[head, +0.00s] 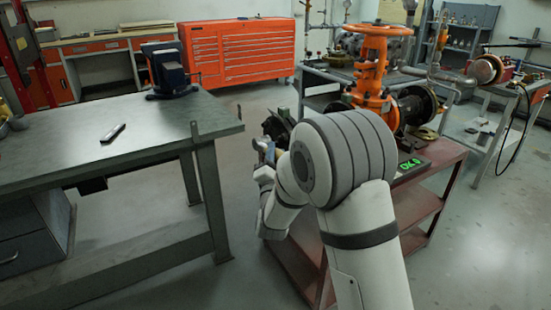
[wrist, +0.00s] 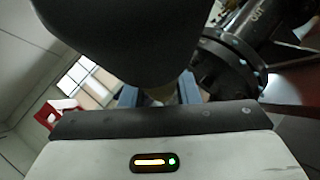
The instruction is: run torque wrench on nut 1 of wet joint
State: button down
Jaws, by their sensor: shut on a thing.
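The orange gate valve (head: 370,62) stands on the red cart, with a dark flanged pipe (head: 412,106) beside it. My gripper (head: 265,148) is at the left side of the cart, partly hidden behind my arm. In the wrist view my gripper (wrist: 160,93) is shut on a bulky dark tool (wrist: 130,35), seemingly the torque wrench, which fills the top of the picture. A dark bolted flange (wrist: 228,65) is to the right of the tool; whether they touch is hidden. Nut 1 cannot be made out.
The red cart (head: 425,195) carries a box with a green lit display (head: 412,163). A steel workbench (head: 60,165) at left holds a vise (head: 168,70) and a small dark object (head: 112,133). An orange drawer cabinet (head: 240,52) stands behind. Floor between bench and cart is clear.

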jog(key=shift+s+a+r, duration=0.1)
jog(key=shift+a+r, duration=0.05)
jog(key=shift+a, duration=0.15)
jog(key=shift+s+a, duration=0.1)
jog(key=shift+s, duration=0.05)
jog(key=shift+b, duration=0.45)
jog(key=w+d, duration=0.2)
jog(key=d, duration=0.1)
jog(key=shift+d+b, duration=0.15)
jog(key=shift+b, duration=0.2)
jog(key=shift+s+b, duration=0.1)
jog(key=shift+b, duration=0.2)
jog(key=shift+d, duration=0.15)
dwell(0.4)
jog(key=shift+w+d+b, duration=0.6)
jog(key=shift+w+d, duration=0.35)
jog(key=shift+d, duration=0.3)
jog(key=shift+w+d+b, duration=0.1)
jog(key=shift+d+b, duration=0.2)
jog(key=shift+b, duration=0.4)
dwell(1.1)
